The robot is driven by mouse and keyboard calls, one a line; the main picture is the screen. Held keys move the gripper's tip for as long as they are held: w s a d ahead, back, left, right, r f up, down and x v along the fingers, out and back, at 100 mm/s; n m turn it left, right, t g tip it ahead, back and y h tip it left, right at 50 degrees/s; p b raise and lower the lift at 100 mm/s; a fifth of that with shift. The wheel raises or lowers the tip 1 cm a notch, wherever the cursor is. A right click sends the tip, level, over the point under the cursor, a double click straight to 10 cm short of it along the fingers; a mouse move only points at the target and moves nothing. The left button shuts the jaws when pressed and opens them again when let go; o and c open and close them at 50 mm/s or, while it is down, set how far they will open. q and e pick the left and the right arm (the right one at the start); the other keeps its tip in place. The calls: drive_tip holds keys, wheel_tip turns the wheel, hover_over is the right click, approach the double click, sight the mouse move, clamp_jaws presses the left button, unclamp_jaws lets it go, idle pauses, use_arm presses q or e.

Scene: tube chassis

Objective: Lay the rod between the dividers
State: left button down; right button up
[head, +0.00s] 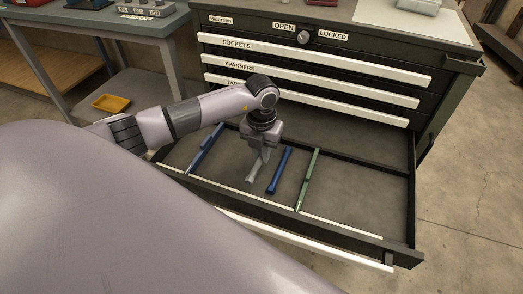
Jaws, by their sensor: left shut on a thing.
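The drawer (345,212) of the dark cabinet is pulled open. A blue divider (204,149) stands in its left part and a green divider (307,180) stands right of the middle. My left gripper (264,153) points down into the drawer between these two dividers, shut on a light grey rod (252,174). The rod's lower end reaches toward the front of the drawer; its upper part is hidden by the gripper. I cannot tell whether it touches the drawer floor. A dark blue bar (280,170) lies just right of it. My right gripper is not in view.
The drawer's front wall and white handle strip (305,240) run along the near side. Closed drawers (310,85) rise behind. The drawer floor right of the green divider is bare. A grey bench (95,20) and yellow tray (111,103) are at left.

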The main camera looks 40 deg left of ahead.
use_arm(q)
drive_tip(key=shift+f+b, duration=0.6)
drive_tip(key=shift+f, duration=0.4)
drive_tip(key=c, duration=1)
unclamp_jaws()
drive_tip(key=shift+r+p, duration=0.45)
drive_tip(key=shift+r, duration=3.2)
